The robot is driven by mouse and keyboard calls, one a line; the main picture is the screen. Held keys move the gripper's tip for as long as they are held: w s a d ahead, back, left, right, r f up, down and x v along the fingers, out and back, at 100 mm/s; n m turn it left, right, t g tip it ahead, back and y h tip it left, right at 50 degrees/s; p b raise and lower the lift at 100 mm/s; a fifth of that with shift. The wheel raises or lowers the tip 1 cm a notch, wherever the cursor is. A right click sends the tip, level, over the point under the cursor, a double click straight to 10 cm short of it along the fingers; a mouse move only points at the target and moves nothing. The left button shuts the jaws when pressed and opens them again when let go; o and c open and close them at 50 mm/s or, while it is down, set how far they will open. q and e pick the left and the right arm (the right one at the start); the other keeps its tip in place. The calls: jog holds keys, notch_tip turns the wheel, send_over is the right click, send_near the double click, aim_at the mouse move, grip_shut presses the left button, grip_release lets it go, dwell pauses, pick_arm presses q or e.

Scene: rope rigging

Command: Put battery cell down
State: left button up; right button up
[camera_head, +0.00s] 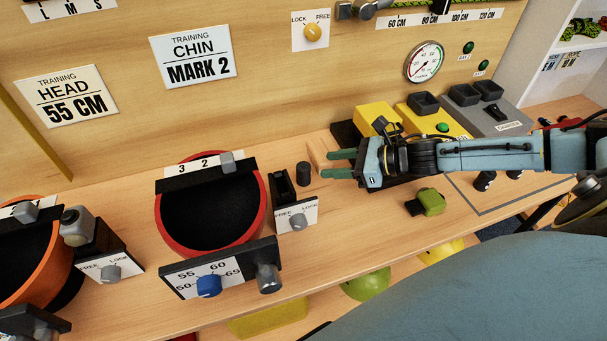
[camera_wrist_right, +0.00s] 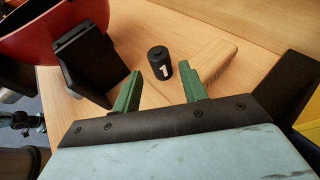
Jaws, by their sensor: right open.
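The battery cell (camera_head: 303,174) is a small black cylinder standing upright on the wooden bench. In the right wrist view the cell (camera_wrist_right: 160,66) shows a white "1" and stands just beyond the gap between my green fingertips. My right gripper (camera_head: 326,163) comes in from the right, low over the bench, with its fingers pointing left at the cell. In the right wrist view the gripper (camera_wrist_right: 162,85) is open, with nothing between its fingers. The cell looks apart from both fingers. My left gripper does not show.
A black holder with a FREE/LOCK plate (camera_head: 297,216) stands left of the cell. The red-rimmed ring (camera_head: 262,212) is farther left. A wooden block (camera_wrist_right: 210,62) lies close right of the cell. A green item (camera_head: 432,201) lies nearer the bench's front edge. Yellow boxes (camera_head: 376,115) stand behind.

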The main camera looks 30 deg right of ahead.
aim_at(308, 167)
jog(key=shift+x, duration=4.05)
jog(key=shift+s+a, duration=0.1)
jog(key=shift+a, duration=0.05)
jog(key=shift+r, duration=0.1)
jog(key=c, duration=0.9)
